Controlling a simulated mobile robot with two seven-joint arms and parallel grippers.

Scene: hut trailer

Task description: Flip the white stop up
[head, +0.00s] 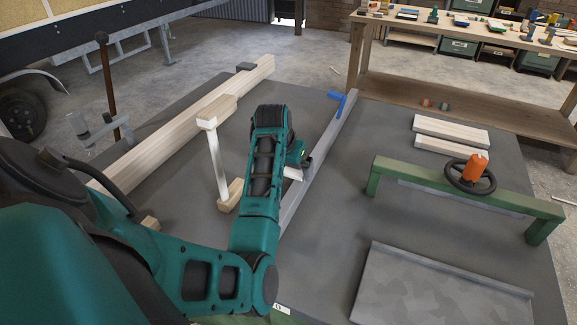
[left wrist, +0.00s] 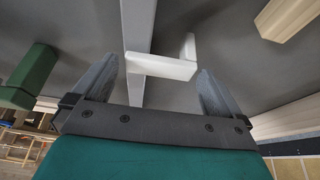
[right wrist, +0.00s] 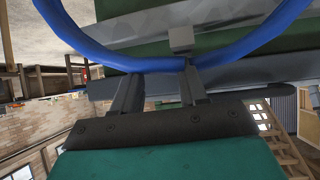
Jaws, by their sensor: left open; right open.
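The white stop (left wrist: 160,66) is a small L-shaped piece on a long grey bar (left wrist: 140,20). One leg lies across the bar and a short leg stands up at its right end. My left gripper (left wrist: 157,88) is open, with the stop ahead of and between its two fingers; I cannot tell whether they touch it. In the head view a bit of the stop (head: 293,174) shows beside my left gripper (head: 298,158), over the grey bar (head: 318,155). My arm hides part of both. My right gripper (right wrist: 157,88) is open, away from the stop, near a blue ring (right wrist: 150,63).
A blue piece (head: 341,101) sits at the bar's far end. A white post (head: 217,165) and a long timber beam (head: 180,125) lie left of my arm. A green frame with a dark handwheel (head: 470,176) stands at right. A workbench (head: 480,35) is behind.

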